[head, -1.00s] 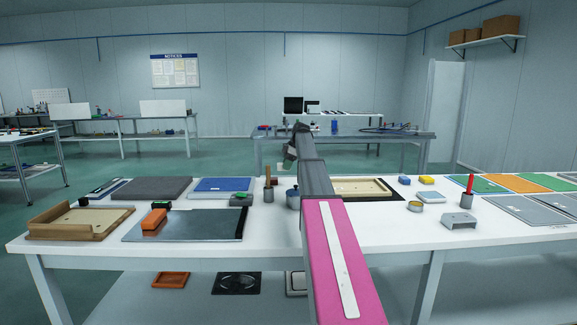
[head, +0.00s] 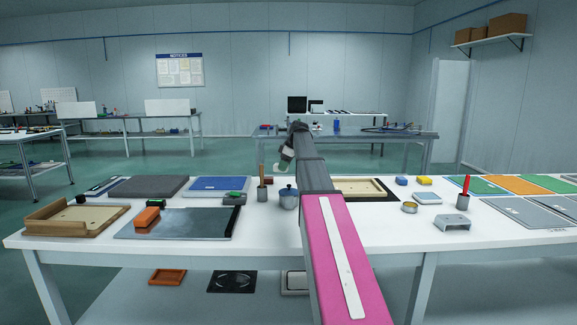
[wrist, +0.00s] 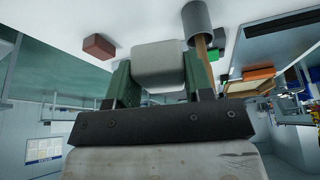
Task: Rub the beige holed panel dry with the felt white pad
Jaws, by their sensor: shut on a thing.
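My gripper (head: 284,160) is raised above the far side of the white table in the head view, partly hidden by my arm. In the wrist view its green fingers (wrist: 154,84) are shut on the white pad (wrist: 158,62), a pale block with rounded edges. A beige panel with small holes (head: 362,187) lies on a dark base just right of my arm, its left part hidden behind the arm. Another beige panel (head: 78,219) lies in a wooden fixture at the table's left end. I cannot tell which the task names. The pad appears clear of both.
A lidded blue-grey pot (head: 289,198) and a grey cup with a wooden handle (head: 262,193) stand left of my arm. An orange block (head: 147,216) is on a grey plate (head: 185,224). A tin (head: 409,207), a bracket (head: 452,222) and coloured panels (head: 530,184) are at right.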

